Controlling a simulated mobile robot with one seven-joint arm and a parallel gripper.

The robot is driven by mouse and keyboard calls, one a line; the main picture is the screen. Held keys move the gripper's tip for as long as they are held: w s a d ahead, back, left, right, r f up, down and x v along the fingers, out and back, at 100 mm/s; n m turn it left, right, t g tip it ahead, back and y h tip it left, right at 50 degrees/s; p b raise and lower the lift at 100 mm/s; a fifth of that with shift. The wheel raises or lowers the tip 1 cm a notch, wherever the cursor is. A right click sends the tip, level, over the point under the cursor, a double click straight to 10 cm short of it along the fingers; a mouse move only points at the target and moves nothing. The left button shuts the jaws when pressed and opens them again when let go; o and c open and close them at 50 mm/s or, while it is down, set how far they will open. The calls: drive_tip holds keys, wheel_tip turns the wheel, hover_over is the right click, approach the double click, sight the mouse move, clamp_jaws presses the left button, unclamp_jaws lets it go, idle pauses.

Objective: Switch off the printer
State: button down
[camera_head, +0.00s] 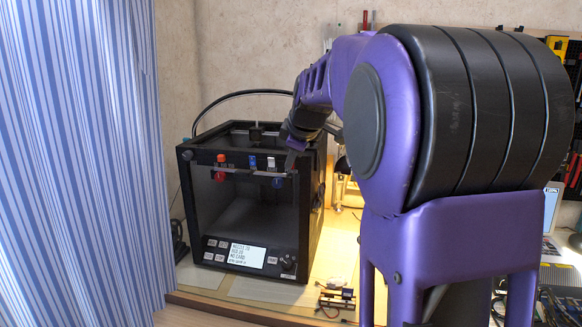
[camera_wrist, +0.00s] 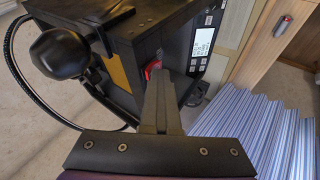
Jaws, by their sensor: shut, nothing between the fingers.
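The printer (camera_head: 250,190) is a black box-shaped machine with an open front, standing on the bench. Its lit display (camera_head: 247,256) is at the lower front, with small buttons and a round knob (camera_head: 287,262) beside it. The display also shows in the wrist view (camera_wrist: 203,42). A red part (camera_wrist: 152,68) shows on the printer just beyond my fingertips; I cannot tell whether they touch it. My gripper (camera_wrist: 159,84) is shut and empty, close to the printer.
A striped blue curtain (camera_head: 80,160) hangs at the left. A black cable (camera_head: 240,94) arches behind the printer. Small electronics (camera_head: 336,297) lie on the bench at the front right. Tools hang on the pegboard (camera_head: 564,20) at the right. A wooden drawer front (camera_wrist: 285,30) shows in the wrist view.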

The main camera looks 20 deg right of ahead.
drive_tip(key=shift+f+b, duration=0.4)
drive_tip(key=shift+f, duration=0.1)
drive_tip(key=shift+r, duration=0.1)
